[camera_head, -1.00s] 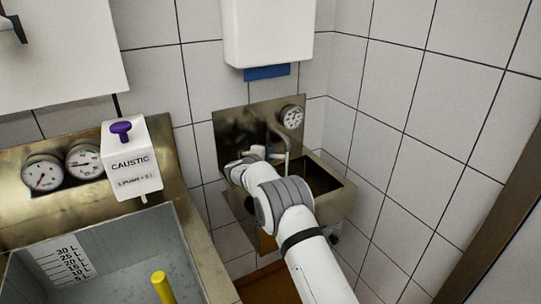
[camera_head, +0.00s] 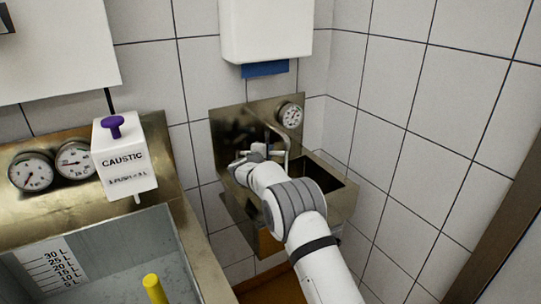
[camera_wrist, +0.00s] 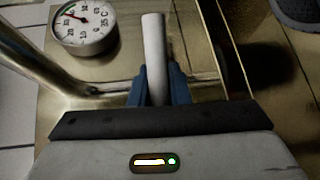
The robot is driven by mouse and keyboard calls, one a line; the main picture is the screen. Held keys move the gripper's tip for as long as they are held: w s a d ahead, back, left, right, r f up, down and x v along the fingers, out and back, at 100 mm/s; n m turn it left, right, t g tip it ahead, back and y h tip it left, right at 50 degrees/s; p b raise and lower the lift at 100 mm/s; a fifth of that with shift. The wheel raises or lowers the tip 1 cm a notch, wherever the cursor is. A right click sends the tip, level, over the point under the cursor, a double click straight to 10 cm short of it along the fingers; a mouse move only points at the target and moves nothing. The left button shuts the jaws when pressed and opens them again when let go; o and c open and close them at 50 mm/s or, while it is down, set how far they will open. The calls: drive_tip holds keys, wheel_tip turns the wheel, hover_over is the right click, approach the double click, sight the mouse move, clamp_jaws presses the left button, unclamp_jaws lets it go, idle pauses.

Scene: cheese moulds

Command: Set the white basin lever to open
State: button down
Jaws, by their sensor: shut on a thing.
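The white lever (camera_wrist: 154,50) stands out as a pale rod in the wrist view. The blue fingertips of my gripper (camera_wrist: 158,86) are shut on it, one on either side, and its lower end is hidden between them. In the head view my gripper (camera_head: 247,160) is at the metal wall basin (camera_head: 343,204), in front of its backplate and left of the spout (camera_head: 278,138). My arm hides part of the basin, and the lever's exact setting cannot be told.
A round gauge (camera_head: 290,115) is on the backplate; it also shows in the wrist view (camera_wrist: 83,26). A white dispenser (camera_head: 266,30) hangs above. At left are a caustic dispenser (camera_head: 125,159) and a large sink (camera_head: 108,247). A tiled wall (camera_head: 400,130) closes the right side.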

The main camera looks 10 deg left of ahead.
drive_tip(key=c, duration=1.4)
unclamp_jaws()
drive_tip(key=shift+o, duration=0.2)
drive_tip(key=b+v, duration=0.1)
drive_tip(key=v, duration=0.7)
drive_tip(key=shift+b, duration=0.4)
drive_tip(key=shift+w, duration=0.1)
drive_tip(key=shift+c, duration=0.5)
